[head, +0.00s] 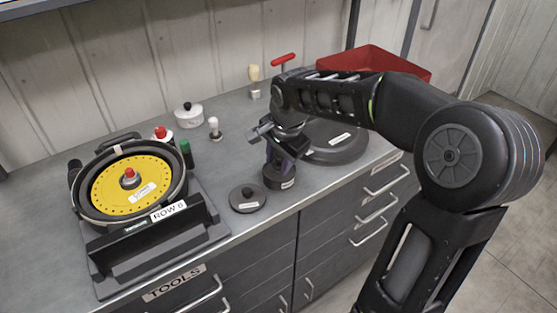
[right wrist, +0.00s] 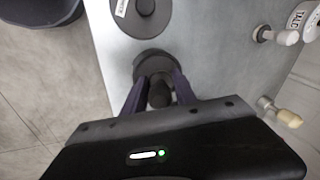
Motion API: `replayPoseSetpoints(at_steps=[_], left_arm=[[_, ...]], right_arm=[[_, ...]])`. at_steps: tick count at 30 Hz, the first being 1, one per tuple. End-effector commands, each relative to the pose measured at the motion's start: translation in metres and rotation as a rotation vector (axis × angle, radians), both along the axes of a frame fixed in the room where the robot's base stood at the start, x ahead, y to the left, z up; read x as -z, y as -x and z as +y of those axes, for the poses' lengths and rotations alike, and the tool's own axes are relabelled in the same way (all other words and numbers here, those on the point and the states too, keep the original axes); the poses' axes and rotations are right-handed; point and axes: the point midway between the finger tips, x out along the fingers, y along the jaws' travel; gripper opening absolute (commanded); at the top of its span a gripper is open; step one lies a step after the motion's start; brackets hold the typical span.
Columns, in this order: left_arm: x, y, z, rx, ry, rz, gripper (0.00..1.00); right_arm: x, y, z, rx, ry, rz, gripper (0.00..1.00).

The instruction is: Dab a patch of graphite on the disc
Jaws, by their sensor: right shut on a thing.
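The yellow disc (head: 105,198) with a ring of holes and a red-topped centre knob sits in a dark round housing at the left of the counter. My right gripper (head: 279,158) points down over a small dark labelled pot (head: 280,181). In the right wrist view its purple fingers (right wrist: 157,95) are shut on a dark, round-ended handle (right wrist: 159,96) at the pot (right wrist: 150,62). The handle's lower end is hidden, so I cannot tell how deep it sits. A dark knobbed lid (head: 248,202) lies beside the pot. My left gripper is not in view.
A white lidded pot (head: 188,116), a white-headed brush (head: 214,128) and a beige-headed brush (head: 254,76) stand behind. Red-capped and green (head: 186,153) containers stand by the housing. A large dark round piece (head: 340,150) and a red bin (head: 400,62) are at right.

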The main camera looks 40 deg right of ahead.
Motion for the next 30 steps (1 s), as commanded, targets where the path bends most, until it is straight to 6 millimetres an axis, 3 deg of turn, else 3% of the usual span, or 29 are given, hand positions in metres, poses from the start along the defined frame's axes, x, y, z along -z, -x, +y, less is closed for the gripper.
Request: replayPoseSetpoints(at_steps=[30], left_arm=[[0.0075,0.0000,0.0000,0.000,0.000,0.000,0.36]], right_arm=[[0.0085,0.0000,0.0001,0.000,0.000,0.000,0.00]])
